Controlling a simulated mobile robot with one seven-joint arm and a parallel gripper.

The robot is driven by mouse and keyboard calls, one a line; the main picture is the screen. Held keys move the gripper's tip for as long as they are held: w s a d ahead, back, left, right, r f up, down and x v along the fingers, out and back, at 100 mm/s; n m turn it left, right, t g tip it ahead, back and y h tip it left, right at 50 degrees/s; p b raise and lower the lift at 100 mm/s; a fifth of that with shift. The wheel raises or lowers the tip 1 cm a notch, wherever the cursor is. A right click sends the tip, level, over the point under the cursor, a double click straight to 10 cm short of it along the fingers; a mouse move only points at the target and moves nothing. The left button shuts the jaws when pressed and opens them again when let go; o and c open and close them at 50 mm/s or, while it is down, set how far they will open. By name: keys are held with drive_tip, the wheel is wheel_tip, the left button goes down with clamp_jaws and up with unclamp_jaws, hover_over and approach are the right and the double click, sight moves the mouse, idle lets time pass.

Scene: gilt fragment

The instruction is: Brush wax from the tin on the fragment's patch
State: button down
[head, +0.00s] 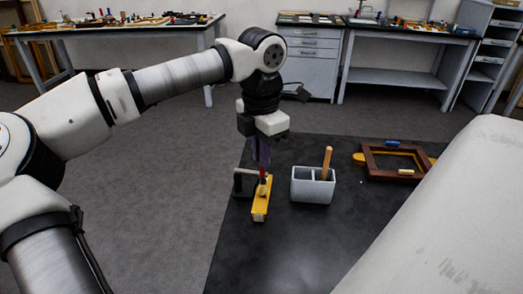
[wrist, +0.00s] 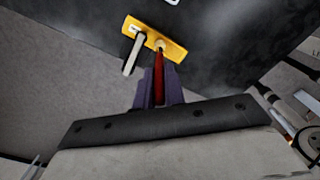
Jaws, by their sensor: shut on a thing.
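My gripper (head: 262,160) points down with its purple fingers shut on a red brush (head: 263,173). The brush and fingers also show in the wrist view, with the red handle (wrist: 159,75) between the fingers. The brush's pale tip is at or just above the yellow gilt fragment (head: 260,208); I cannot tell whether it touches. The fragment (wrist: 172,48) lies across the top of the wrist view, with a small whitish mark (wrist: 134,30) near its left end. I cannot make out the wax tin.
A dark upright block with a pale edge (head: 243,183) stands just left of the fragment. A grey two-part holder (head: 313,188) with a wooden-handled tool (head: 327,162) is to the right. A brown frame (head: 372,167) lies farther right. The black table front (head: 300,250) is clear.

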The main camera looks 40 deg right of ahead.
drive_tip(key=shift+w+d, duration=0.25)
drive_tip(key=shift+d, duration=0.1)
drive_tip(key=shift+s+a+f, duration=0.1)
drive_tip(key=shift+s+a, duration=0.8)
drive_tip(key=shift+a, duration=0.25)
idle(1.8)
wheel_tip(320, 180, up, 6)
drive_tip(key=p, duration=0.4)
idle(0.3)
